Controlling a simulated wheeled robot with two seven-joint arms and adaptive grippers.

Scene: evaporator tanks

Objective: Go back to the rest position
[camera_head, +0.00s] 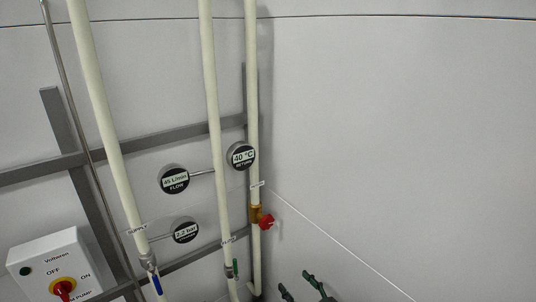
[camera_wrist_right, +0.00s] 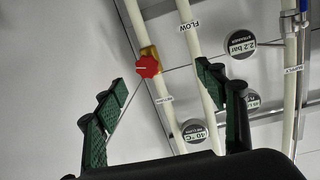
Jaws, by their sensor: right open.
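My right gripper (camera_head: 296,283) shows at the bottom edge of the head view, with only its dark green fingertips in sight. In the right wrist view the same gripper (camera_wrist_right: 161,82) has its two green-padded fingers spread wide, open and empty. A red valve knob (camera_head: 266,222) on a brass fitting sits on the right-hand pipe, above and left of the fingertips in the head view. In the wrist view the red knob (camera_wrist_right: 148,66) appears in the gap between the fingers; I cannot tell how far away it is. My left gripper is not in view.
Cream pipes (camera_head: 212,100) run up the wall with flow (camera_head: 174,179), pressure (camera_head: 186,230) and temperature (camera_head: 241,156) gauges. A grey rail (camera_head: 150,141) crosses behind them. A pump switch box (camera_head: 55,265) is at lower left. The wall on the right (camera_head: 400,130) is bare.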

